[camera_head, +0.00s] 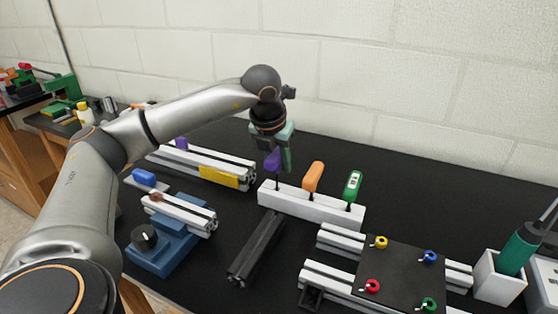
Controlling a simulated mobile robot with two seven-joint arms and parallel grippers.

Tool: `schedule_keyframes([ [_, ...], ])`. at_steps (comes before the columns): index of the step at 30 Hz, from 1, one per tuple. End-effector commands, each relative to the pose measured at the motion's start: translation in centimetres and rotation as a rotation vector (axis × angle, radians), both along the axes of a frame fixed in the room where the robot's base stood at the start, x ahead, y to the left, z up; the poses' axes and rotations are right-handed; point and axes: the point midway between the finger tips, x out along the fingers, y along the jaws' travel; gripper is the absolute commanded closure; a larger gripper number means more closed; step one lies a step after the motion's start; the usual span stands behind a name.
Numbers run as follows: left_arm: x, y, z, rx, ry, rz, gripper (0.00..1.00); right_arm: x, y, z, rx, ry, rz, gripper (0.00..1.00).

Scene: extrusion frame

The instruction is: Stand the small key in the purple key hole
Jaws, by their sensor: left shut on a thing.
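A key with a purple handle (272,160) is upright above the left end of a long white block (312,206). Its thin dark shaft points down to the block's top; I cannot tell whether the tip is in a hole or just above it. My left gripper (274,152) points down from above and is shut on the purple handle, partly hiding it. An orange-handled key (313,177) and a green-handled key (353,186) stand upright in the same block, to the right. My right gripper is out of view.
A dark extrusion bar (257,248) lies in front of the block. A blue vise (172,245) stands at left, and an extrusion with a yellow piece (220,178) behind it. A black plate (402,275) with coloured rings and a white holder (498,278) are at right.

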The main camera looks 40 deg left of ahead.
Motion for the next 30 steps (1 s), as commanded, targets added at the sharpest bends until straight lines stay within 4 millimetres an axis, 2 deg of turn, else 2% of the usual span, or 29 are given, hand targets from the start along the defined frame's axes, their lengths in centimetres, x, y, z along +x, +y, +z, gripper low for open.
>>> schedule_keyframes([
  [21, 0.0, 0.0, -2.3, -0.001, -0.001, 0.000, 1.00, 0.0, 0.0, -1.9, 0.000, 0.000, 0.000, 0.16],
  [30, 0.0, 0.0, -2.4, -0.001, -0.001, 0.000, 1.00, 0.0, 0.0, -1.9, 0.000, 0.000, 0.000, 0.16],
])
